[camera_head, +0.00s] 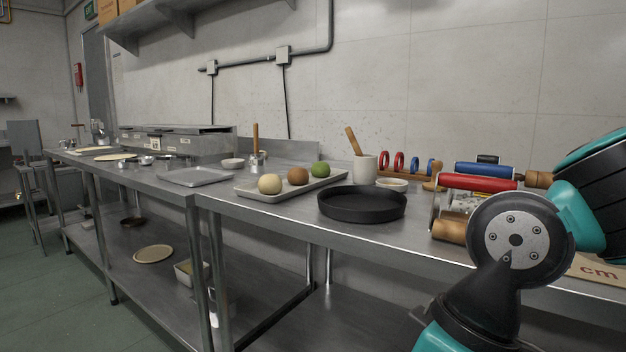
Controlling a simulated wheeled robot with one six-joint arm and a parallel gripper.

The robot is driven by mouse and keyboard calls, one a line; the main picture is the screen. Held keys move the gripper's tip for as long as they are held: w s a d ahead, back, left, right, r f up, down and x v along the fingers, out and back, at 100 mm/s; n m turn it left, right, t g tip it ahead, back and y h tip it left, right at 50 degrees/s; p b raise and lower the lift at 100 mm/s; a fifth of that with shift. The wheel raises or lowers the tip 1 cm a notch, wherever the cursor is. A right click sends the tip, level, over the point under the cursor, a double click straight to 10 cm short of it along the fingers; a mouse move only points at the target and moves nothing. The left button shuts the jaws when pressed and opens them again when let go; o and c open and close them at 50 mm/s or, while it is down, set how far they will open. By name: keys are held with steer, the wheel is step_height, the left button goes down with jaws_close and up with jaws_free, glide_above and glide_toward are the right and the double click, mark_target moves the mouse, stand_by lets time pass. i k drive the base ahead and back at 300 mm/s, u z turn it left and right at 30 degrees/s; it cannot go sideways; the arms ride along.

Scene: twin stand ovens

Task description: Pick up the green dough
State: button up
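The green dough (320,170) is a round ball at the right end of a shallow light tray (249,190) on the steel table. A brown ball (298,176) and a cream ball (270,184) sit to its left on the same tray. All three are apart or nearly touching in a row; nothing covers the green one. My arm fills the right side of the picture, well to the right of the tray. My gripper is outside the picture.
A black round pan (361,203) stands right of the tray, in front. A white cup (365,169) with a wooden handle and a small bowl (392,184) stand behind it. Rolling pins (478,183) crowd the right. An empty metal tray (194,177) lies left.

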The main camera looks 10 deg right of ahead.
mark_target(320, 170)
steer(key=u, duration=1.65)
steer(key=i, duration=1.5)
steer(key=z, duration=2.05)
